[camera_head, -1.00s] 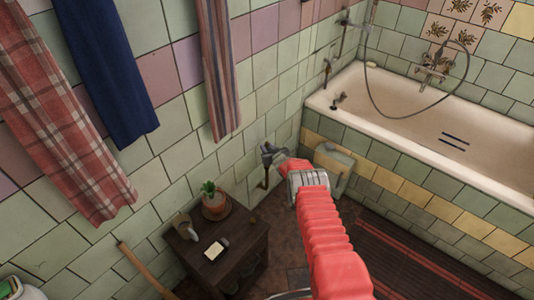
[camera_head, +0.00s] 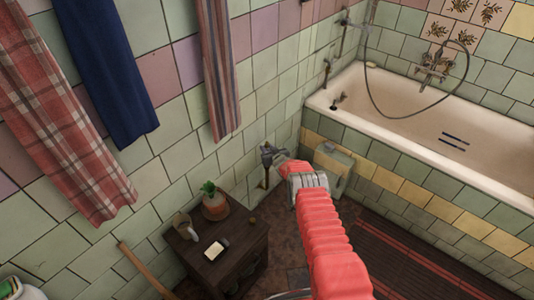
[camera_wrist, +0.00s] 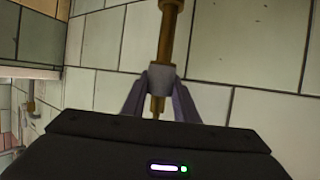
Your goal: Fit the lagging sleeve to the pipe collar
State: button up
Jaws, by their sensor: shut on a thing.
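My gripper (camera_head: 268,155) is at the end of my red-sleeved arm, close to the tiled wall left of the bath. The piece runs away from the jaws, and a narrower end shows between the fingers. In the head view it looks small and dark below the jaws (camera_head: 265,178). I cannot pick out the pipe collar for certain. A brownish pipe fitting (camera_wrist: 31,104) shows at the left of the wrist view, apart from my gripper.
A dark wooden stand (camera_head: 225,262) with a potted plant (camera_head: 215,207), a mug and a soap bar stands below left. A pale box (camera_head: 334,165) stands by the bath (camera_head: 395,150). Towels (camera_head: 108,75) hang on the wall at left. A slatted mat (camera_head: 415,265) lies at right.

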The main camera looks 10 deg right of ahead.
jog(key=o, duration=1.1)
jog(key=shift+o, duration=0.2)
jog(key=shift+s, duration=0.15)
jog(key=v, duration=1.3)
jog(key=shift+s, duration=0.15)
jog(key=shift+d, duration=0.1)
dwell(0.3)
